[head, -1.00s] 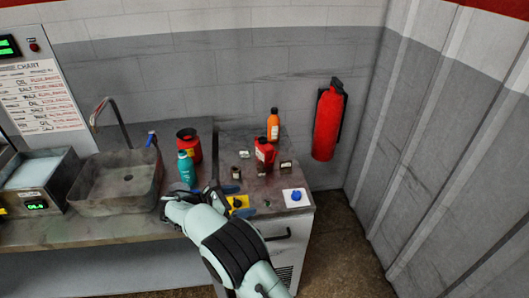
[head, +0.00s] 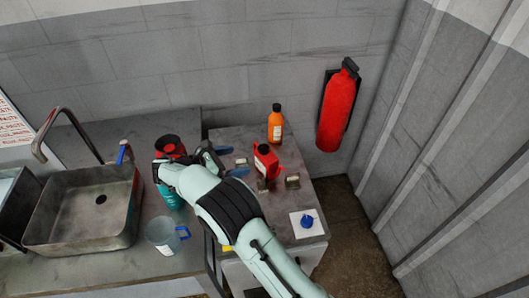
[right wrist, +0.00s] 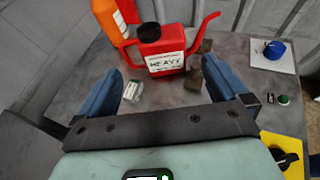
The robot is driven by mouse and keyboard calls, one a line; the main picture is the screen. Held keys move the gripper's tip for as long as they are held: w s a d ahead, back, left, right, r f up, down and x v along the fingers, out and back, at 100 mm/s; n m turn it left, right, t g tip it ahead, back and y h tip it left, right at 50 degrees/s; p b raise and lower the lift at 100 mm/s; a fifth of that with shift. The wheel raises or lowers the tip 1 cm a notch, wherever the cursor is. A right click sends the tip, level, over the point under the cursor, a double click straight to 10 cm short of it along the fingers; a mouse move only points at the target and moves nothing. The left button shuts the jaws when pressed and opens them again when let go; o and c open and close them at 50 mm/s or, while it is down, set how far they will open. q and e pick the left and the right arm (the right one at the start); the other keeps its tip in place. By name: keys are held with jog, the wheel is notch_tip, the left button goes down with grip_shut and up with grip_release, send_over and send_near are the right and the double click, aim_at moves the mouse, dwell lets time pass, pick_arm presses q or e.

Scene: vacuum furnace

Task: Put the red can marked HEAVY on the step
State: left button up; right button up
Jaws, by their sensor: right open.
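The red can marked HEAVY (head: 266,159) stands upright on the grey cabinet top (head: 290,160) in the head view. It has a black cap, a handle on its left and a long spout on its right in the right wrist view (right wrist: 164,60). My right gripper (head: 234,161) is open and empty, its two blue fingers pointing at the can from the left in the head view. The can is ahead of the fingertips, with a gap between. I cannot tell which surface is the step. My left gripper is not in view.
An orange bottle (head: 275,125) stands behind the can; small dark blocks (head: 292,181) sit beside it. Another red container (head: 169,145), a teal bottle (head: 171,198) and a clear jug (head: 162,236) stand near a sink (head: 85,235). A fire extinguisher (head: 338,108) hangs on the wall.

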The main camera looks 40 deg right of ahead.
aim_at(262, 156)
jog(key=x, duration=0.7)
jog(key=shift+s+d, duration=0.2)
jog(key=shift+s, duration=0.1)
jog(key=shift+x, duration=2.9)
jog(key=shift+w+r, duration=0.1)
jog(key=shift+r, duration=0.05)
jog(key=c, duration=0.8)
